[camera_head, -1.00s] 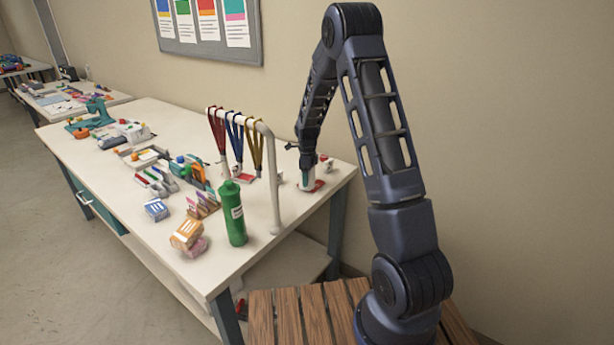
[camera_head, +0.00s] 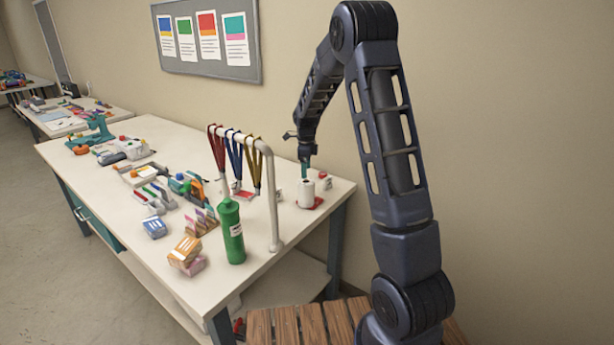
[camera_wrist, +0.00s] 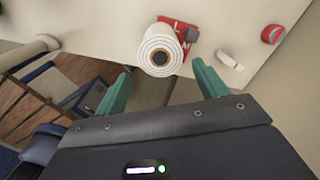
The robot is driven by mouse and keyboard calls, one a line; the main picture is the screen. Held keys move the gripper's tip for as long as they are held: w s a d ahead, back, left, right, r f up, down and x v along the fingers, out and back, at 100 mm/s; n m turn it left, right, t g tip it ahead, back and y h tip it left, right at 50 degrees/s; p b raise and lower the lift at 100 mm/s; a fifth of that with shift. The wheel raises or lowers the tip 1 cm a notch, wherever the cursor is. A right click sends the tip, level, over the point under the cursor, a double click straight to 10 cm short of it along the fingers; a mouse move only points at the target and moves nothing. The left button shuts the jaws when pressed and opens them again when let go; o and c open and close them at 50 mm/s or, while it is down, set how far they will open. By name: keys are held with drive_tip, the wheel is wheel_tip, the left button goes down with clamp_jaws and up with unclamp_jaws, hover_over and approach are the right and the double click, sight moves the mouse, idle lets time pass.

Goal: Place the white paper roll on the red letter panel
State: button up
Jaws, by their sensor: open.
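The white paper roll (camera_head: 306,194) stands upright near the far right end of the long table. In the wrist view the roll (camera_wrist: 160,46) shows its dark core hole. The red letter panel (camera_head: 319,202) lies flat at the roll's base. In the wrist view the panel (camera_wrist: 186,30) shows white letters beside the roll, which hides part of it. The roll appears to stand at least partly on the panel; its exact footprint is hidden. My gripper (camera_head: 305,168) is above the roll, clear of it. Its two green fingers (camera_wrist: 162,88) are open and empty.
A white rail (camera_head: 272,190) with hanging lanyards (camera_head: 237,155) stands left of the roll. A green bottle (camera_head: 231,232) stands in front of it. A small red item (camera_wrist: 272,34) and a white piece (camera_wrist: 230,61) lie right of the panel. The wall is close behind.

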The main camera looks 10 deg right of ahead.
drive_tip(key=shift+s+d+r, duration=0.1)
drive_tip(key=shift+r, duration=0.25)
drive_tip(key=s+d+r+n+t, duration=0.1)
drive_tip(key=s+d+r+n, duration=0.35)
drive_tip(key=s+r, duration=0.4)
drive_tip(key=s+d+r+n+t, duration=0.1)
drive_tip(key=s+d+r+n, duration=0.3)
drive_tip(key=s+r, duration=0.45)
drive_tip(key=s+d+r+n+t, duration=0.1)
drive_tip(key=s+n, duration=0.5)
drive_tip(key=s, duration=0.6)
drive_tip(key=s+d+r+n+t, duration=0.1)
drive_tip(key=s+d+n, duration=0.1)
drive_tip(key=s+n, duration=0.5)
drive_tip(key=s, duration=0.5)
drive_tip(key=shift+d+t, duration=0.3)
